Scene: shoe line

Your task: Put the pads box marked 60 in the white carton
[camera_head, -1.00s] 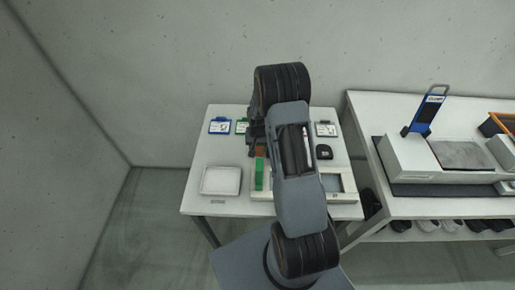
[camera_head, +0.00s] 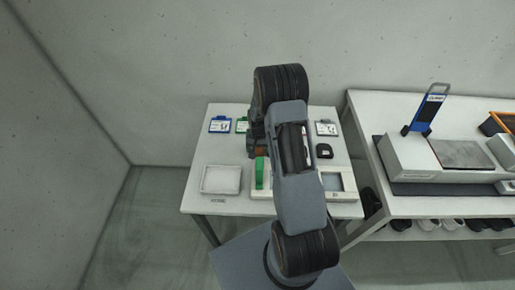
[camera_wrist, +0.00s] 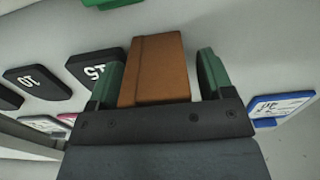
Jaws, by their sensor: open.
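An orange-brown box (camera_wrist: 158,70) stands between the two green-padded fingers of my gripper (camera_wrist: 158,85) in the wrist view. My gripper is open, with a narrow gap at each side of the box. No number shows on the faces of this box that I see, so I cannot tell whether it is the one marked 60. In the head view a small part of the orange-brown box (camera_head: 260,152) shows beside my arm, which hides much of the table there. A white, shallow open carton (camera_head: 221,192) sits at the table's front left, apart from my gripper.
A green box (camera_head: 260,172) stands in a pale tray (camera_head: 343,196), partly behind my arm. Black pieces marked 10 (camera_wrist: 35,80) and 15 (camera_wrist: 92,70) lie left in the wrist view. Blue-edged (camera_head: 220,125) and green-edged cards lie at the back. A second table stands right.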

